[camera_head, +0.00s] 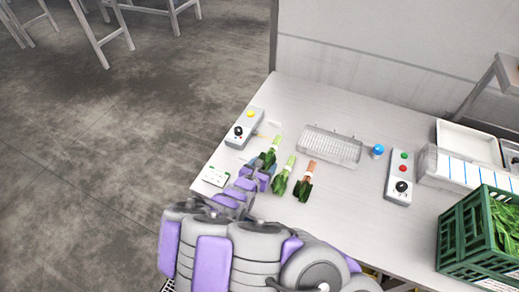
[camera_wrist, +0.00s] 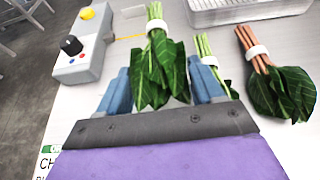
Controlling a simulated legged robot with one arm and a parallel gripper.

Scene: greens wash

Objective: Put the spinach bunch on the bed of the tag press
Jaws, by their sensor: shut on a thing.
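My gripper (camera_head: 258,170) is shut on a leafy bunch (camera_head: 269,153) with green stems and a white band, which I take to be the spinach bunch. In the wrist view its dark leaves (camera_wrist: 160,75) sit between my two blue fingers and its stems point away from me. I cannot tell whether it touches the table. A grey box (camera_head: 244,129) with a yellow button and black knob, perhaps the tag press, stands just beyond, to the left; it also shows in the wrist view (camera_wrist: 82,50). A thin yellow strip (camera_wrist: 130,37) lies beside it. I cannot make out its bed clearly.
Two other banded bunches lie to the right, one pale-stemmed (camera_head: 283,178), one red-stemmed (camera_head: 305,184). Beyond are a clear wire tray (camera_head: 330,147), a blue-capped item (camera_head: 377,151) and a control box (camera_head: 400,178). A green crate (camera_head: 465,245) stands right. A card (camera_head: 215,176) lies left.

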